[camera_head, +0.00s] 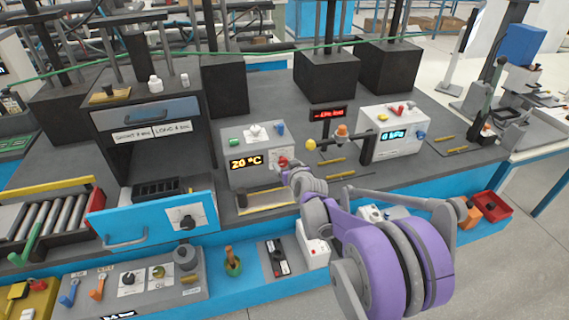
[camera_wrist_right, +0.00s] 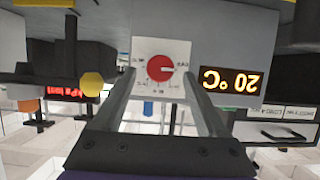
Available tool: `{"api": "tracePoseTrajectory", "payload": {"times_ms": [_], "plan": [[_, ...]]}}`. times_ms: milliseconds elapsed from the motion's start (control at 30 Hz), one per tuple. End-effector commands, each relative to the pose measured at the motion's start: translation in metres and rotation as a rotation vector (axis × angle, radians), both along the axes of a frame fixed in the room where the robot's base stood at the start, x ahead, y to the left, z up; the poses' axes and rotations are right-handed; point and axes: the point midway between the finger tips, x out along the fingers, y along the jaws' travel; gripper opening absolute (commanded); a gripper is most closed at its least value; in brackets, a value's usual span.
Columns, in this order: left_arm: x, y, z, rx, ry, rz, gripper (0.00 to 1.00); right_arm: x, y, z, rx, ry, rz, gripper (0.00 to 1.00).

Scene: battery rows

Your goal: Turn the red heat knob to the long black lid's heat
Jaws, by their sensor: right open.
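The red heat knob (camera_wrist_right: 160,68) sits on a white dial plate with small markings. Its white pointer mark points to the right in the upside-down wrist view. In the head view the knob (camera_head: 282,161) is on the grey box with an orange display (camera_head: 246,162) reading 20 °C. My right gripper (camera_wrist_right: 158,76) is open, with one finger on each side of the knob in the wrist view; contact cannot be told. In the head view the right gripper (camera_head: 290,174) reaches the box front. I cannot clearly identify a long black lid. My left gripper is not in view.
A blue drawer (camera_head: 120,218) stands out left of the heat box. A white box with a blue display (camera_head: 392,136) and a yellow ball (camera_head: 310,145) stand to the right. Blue edging runs along the bench front.

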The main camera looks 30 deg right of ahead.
Motion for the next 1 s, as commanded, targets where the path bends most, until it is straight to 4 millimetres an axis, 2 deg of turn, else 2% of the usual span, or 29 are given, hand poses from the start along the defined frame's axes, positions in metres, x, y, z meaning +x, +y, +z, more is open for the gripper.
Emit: {"api": "tracePoseTrajectory", "payload": {"times_ms": [200,533,933,1000], "plan": [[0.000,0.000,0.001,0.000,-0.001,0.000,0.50,0.017,-0.004,-0.007,0.002,0.000,-0.001,0.75],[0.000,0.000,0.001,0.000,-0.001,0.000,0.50,0.020,-0.005,-0.008,0.001,0.000,0.000,0.75],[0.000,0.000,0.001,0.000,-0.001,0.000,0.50,0.019,-0.005,-0.008,0.001,0.000,0.000,0.03],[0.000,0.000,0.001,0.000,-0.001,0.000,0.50,0.019,-0.005,-0.008,0.001,0.000,0.000,0.00]]}}
